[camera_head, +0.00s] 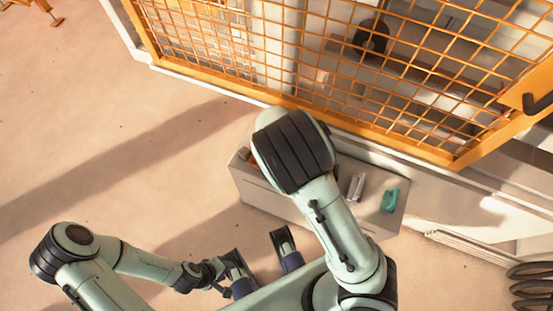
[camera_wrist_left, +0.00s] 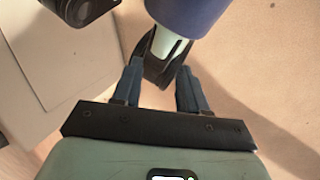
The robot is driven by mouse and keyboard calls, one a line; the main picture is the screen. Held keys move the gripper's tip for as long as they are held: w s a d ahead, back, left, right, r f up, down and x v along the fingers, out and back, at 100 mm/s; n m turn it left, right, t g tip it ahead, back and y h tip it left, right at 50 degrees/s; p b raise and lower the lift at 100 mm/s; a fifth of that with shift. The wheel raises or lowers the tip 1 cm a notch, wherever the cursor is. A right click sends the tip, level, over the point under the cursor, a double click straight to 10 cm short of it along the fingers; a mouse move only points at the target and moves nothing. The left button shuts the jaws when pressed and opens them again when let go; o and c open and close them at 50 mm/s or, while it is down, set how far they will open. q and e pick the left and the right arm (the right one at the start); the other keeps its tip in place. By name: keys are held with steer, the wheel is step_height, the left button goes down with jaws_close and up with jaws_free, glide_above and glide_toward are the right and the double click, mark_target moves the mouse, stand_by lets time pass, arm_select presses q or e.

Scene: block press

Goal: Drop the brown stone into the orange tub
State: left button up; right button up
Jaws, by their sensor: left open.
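A small reddish-brown thing (camera_head: 246,156) shows at the left end of a low grey table, partly hidden by my right arm. I cannot tell whether it is the brown stone or part of the orange tub. No other stone or tub is clearly seen. My left gripper (camera_head: 218,271) is low at the lower left, apart from the table. In the left wrist view my left gripper (camera_wrist_left: 160,88) has its two blue-grey fingers apart. A blue and black part of my own body shows beyond them. My right gripper is not seen; its arm covers the table's middle.
The grey table (camera_head: 268,203) also bears a pale grey item (camera_head: 356,187) and a teal item (camera_head: 390,200). An orange mesh fence (camera_head: 300,98) stands behind it. A dark coil (camera_head: 532,285) is at the lower right.

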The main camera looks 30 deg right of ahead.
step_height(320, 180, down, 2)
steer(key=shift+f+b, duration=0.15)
steer(key=shift+b, duration=0.65)
arm_select(q)
steer(key=shift+w+f+t, duration=0.3)
steer(key=shift+w+f, duration=0.35)
steer(key=shift+f, duration=0.35)
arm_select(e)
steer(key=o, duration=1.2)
arm_select(q)
steer(key=shift+g, duration=0.5)
steer(key=r+p, duration=0.1)
steer(key=p, duration=0.1)
steer(key=s+r+p, duration=0.1)
steer(key=r, duration=0.1)
steer(key=s+r+p, duration=0.1)
steer(key=p, duration=0.1)
steer(key=shift+s+r+p, duration=0.25)
steer(key=shift+r+p, duration=0.1)
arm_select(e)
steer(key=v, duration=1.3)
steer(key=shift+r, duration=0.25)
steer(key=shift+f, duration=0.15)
